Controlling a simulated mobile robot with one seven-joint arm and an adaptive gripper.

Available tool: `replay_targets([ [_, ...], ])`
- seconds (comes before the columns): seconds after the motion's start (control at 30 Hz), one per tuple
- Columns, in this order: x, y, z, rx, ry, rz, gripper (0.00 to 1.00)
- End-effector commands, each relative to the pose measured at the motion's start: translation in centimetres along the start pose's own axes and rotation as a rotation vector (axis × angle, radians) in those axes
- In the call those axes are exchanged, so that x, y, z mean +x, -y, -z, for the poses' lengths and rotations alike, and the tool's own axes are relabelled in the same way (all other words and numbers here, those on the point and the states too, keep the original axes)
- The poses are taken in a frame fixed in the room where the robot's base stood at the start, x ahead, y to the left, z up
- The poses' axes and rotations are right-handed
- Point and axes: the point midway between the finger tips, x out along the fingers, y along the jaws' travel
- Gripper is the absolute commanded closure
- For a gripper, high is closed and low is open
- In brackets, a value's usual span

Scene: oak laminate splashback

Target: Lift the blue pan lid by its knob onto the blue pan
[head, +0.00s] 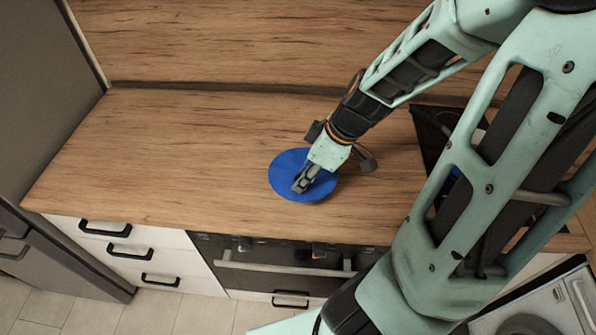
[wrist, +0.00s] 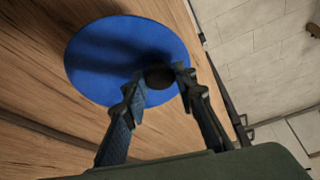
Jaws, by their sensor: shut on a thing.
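The blue pan lid (head: 284,184) is a flat blue disc over the wooden counter, left of the hob. It also shows in the wrist view (wrist: 95,58), with its dark round knob (wrist: 160,77) between my fingers. My gripper (head: 303,184) is shut on the knob from above; its fingers also show in the wrist view (wrist: 161,83). I cannot tell whether the lid touches the counter or is slightly raised. A small patch of blue (head: 455,172), likely the blue pan, shows through my arm over the hob; most of it is hidden.
The dark hob (head: 430,128) lies at the right, largely behind my arm. The wooden counter (head: 150,160) is clear left of the lid. A wooden splashback (head: 230,40) rises behind. The oven and drawers (head: 105,228) are below the front edge.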

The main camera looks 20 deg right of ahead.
Motion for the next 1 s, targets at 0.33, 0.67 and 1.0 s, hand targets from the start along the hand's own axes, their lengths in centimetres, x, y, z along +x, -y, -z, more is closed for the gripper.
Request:
replay_targets([
  [0.33, -2.2, 1.4, -1.9, 0.005, 0.004, -0.005, 1.00],
  [0.67, -3.8, 2.8, -3.3, 0.003, 0.006, 0.000, 1.00],
  [1.0, -4.5, 3.3, -3.8, 0.001, 0.001, -0.001, 1.00],
])
